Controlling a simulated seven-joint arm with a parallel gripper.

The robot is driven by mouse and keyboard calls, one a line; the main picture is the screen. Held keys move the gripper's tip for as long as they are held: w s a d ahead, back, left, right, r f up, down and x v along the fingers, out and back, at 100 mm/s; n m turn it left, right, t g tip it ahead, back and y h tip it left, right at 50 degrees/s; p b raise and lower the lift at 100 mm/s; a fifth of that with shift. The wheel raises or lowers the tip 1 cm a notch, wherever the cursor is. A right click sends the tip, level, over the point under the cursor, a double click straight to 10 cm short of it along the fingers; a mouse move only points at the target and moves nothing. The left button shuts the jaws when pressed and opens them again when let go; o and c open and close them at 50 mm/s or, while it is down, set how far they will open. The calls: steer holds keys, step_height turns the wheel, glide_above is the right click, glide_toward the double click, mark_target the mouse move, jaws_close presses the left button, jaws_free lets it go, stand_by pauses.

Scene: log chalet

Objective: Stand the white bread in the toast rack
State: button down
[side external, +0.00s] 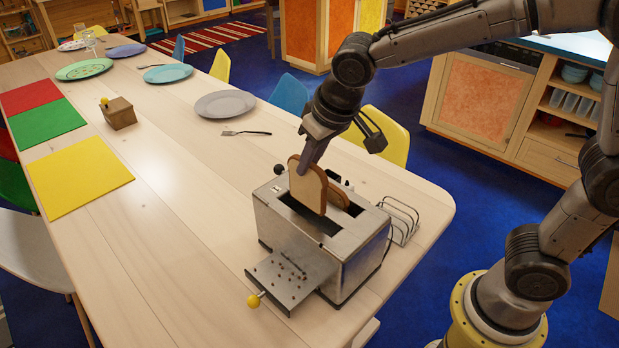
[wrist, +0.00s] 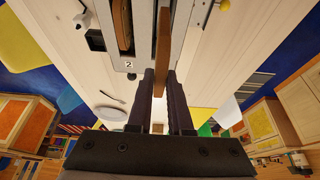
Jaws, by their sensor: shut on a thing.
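My gripper (side external: 311,158) points down over the toaster (side external: 342,262) and is shut on a pale slice of bread with a brown crust (side external: 308,188), gripping its top edge. The slice is upright over the near slot; I cannot tell whether its lower edge is still inside. In the wrist view the held slice (wrist: 163,45) shows edge-on between the fingers. A second, browner slice (side external: 338,197) stands in the other slot and shows in the wrist view (wrist: 122,25). The wire toast rack (side external: 402,222) stands right of the toaster, partly hidden by it, and looks empty.
A grey plate (side external: 225,104) and fork (side external: 246,132) lie behind. A small wooden box (side external: 119,113) and coloured mats (side external: 78,175) are at left. The table's middle is clear.

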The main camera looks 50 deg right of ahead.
step_height(320, 180, up, 6)
steer(key=s+d, duration=0.4)
steer(key=d, duration=0.7)
steer(key=s+d, duration=0.4)
steer(key=d, duration=0.7)
step_height(320, 180, down, 16)
steer(key=shift+w+n, duration=0.2)
steer(key=shift+n, duration=0.1)
step_height(320, 180, down, 9)
stand_by(0.5)
steer(key=shift+f, duration=0.1)
